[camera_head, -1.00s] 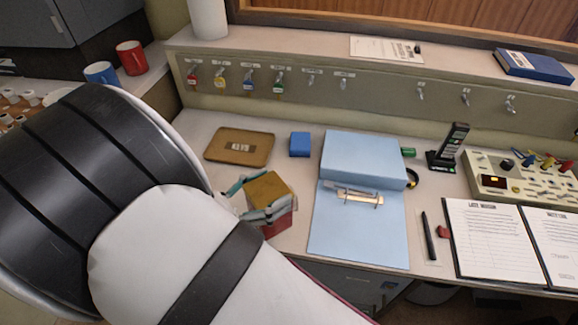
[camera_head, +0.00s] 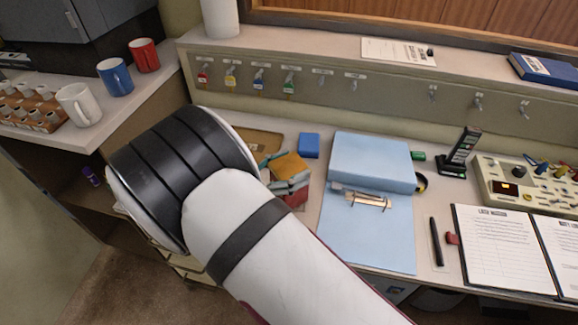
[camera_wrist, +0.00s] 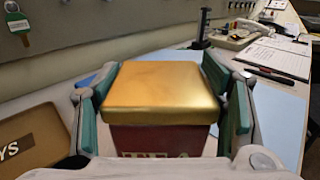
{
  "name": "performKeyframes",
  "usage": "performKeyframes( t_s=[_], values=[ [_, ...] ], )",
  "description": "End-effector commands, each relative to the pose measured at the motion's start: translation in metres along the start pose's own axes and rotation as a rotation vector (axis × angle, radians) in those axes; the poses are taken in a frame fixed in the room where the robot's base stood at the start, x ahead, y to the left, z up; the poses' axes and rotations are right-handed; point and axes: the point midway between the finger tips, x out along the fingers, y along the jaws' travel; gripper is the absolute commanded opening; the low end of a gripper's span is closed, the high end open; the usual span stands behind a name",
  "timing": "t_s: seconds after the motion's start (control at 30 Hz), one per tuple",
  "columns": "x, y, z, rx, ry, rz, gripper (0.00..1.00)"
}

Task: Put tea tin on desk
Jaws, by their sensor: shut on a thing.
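The tea tin (camera_head: 290,164) has a gold lid and a red body. It is upright between the fingers of my gripper (camera_head: 286,181), left of the blue binder. In the wrist view the tin (camera_wrist: 162,92) fills the middle, with green-padded fingers of my gripper (camera_wrist: 163,118) against both sides. My gripper is shut on it. The tin's base is hidden, so I cannot tell whether it touches the desk (camera_head: 306,217). My arm covers part of the desk's left side.
A brown tray (camera_head: 262,141) lies behind and left of the tin, partly hidden by my arm. A small blue box (camera_head: 309,145) is behind it. The blue binder (camera_head: 371,162) lies to the right. Mugs (camera_head: 115,76) stand on the left counter.

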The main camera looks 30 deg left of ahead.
Motion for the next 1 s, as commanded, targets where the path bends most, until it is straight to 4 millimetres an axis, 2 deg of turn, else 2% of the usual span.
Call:
performKeyframes(
  t_s=[0.3, 0.33, 0.4, 0.83, 1.0],
  values=[
    [0.0, 0.0, -0.002, 0.001, 0.0, 0.001, 0.14],
    [-0.001, 0.0, -0.003, 0.001, 0.0, 0.001, 0.67],
    [-0.001, 0.0, -0.002, 0.001, 0.0, 0.001, 0.83],
    [-0.001, 0.0, 0.002, 0.002, 0.001, 0.0, 0.85],
    [-0.025, 0.001, 0.0, 0.002, 0.001, 0.004, 0.85]
  ],
)
